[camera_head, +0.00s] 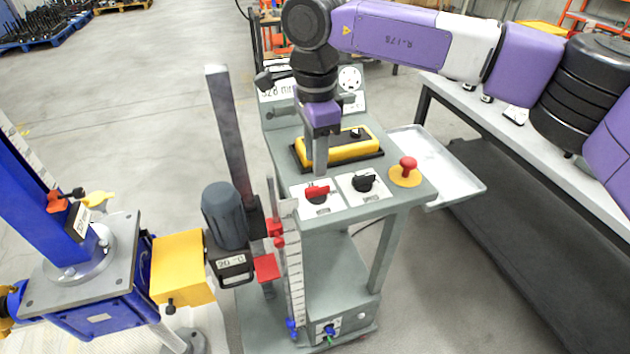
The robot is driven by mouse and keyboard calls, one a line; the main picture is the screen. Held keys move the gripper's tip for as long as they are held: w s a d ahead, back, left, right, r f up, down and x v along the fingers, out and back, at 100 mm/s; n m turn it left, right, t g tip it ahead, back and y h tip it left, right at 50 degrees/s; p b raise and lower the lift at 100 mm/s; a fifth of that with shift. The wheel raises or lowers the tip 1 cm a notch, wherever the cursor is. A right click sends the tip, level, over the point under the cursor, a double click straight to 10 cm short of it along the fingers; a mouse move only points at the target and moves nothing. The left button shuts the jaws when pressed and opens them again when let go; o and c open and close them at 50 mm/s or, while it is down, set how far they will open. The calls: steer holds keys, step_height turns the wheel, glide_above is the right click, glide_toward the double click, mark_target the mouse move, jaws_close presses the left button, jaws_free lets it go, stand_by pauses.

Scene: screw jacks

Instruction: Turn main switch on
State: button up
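A grey control stand has a sloping top panel (384,205) with a red rotary knob (317,193) on a white plate at its front left. This looks like the main switch, though its label is too small to read. A black rotary knob (364,182) on a similar plate sits to its right, and a red mushroom button (407,165) on a yellow disc is further right. My gripper (320,172) points down just above and behind the red knob. Its grey fingers look close together, but their gap and any contact with the knob cannot be made out.
A yellow pendant box (350,147) lies on the panel behind my gripper. A metal tray (440,165) juts out at the right, beside a long workbench (560,165). A blue jack (45,200) and a yellow block (182,267) stand at the left. Open floor lies behind.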

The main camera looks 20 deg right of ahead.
mark_target(315, 188)
steer(key=shift+a+f+p, duration=0.1)
steer(key=shift+f+p, duration=0.5)
steer(key=shift+f, duration=2.95)
jaws_close()
